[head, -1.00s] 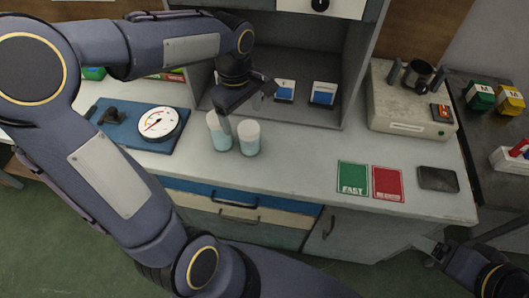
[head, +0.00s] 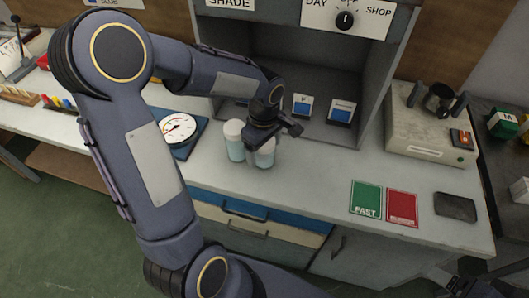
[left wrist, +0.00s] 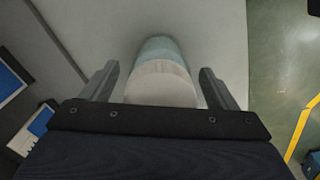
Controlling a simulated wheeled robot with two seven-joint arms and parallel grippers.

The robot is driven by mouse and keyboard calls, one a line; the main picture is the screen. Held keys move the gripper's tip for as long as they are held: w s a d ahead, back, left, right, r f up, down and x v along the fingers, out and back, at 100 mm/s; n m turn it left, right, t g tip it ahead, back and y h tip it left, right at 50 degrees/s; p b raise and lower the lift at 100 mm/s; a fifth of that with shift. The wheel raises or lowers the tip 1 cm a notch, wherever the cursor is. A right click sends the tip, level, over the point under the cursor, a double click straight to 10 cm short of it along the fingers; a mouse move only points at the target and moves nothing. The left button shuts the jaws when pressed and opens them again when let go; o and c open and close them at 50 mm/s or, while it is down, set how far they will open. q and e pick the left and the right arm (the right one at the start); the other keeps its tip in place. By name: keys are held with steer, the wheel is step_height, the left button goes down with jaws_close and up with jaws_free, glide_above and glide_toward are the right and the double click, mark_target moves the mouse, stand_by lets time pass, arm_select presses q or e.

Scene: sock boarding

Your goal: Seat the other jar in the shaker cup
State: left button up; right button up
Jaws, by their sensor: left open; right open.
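Two jars with white lids and pale blue contents stand upright side by side on the counter, a left jar (head: 234,143) and a right jar (head: 265,157). My left gripper (head: 272,139) is at the right jar, partly hiding its lid. In the left wrist view, a jar (left wrist: 160,75) lies between the spread fingers of the gripper (left wrist: 159,75), with a gap on each side. The dark shaker cup (head: 439,101) sits on the pale machine between upright posts, with no jar visible in it. My right gripper (head: 444,278) barely shows at the bottom right edge.
A round dial scale (head: 178,128) on a blue base stands left of the jars. The open grey booth (head: 345,70) with blue-marked cards is behind them.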

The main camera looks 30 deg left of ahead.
arm_select(q)
steer(key=c, duration=1.2)
steer(key=shift+r, duration=0.1)
steer(key=shift+w+r, duration=0.1)
steer(key=shift+r, duration=0.65)
steer(key=s+d+r, duration=0.1)
steer(key=s+r, duration=0.2)
steer(key=s, duration=0.1)
steer(key=s+d+r, duration=0.1)
steer(key=s+r, duration=0.3)
steer(key=s, duration=0.1)
steer(key=s+d+r, duration=0.2)
steer(key=s+r, duration=0.2)
steer(key=shift+s+r, duration=0.2)
steer(key=shift+s, duration=0.15)
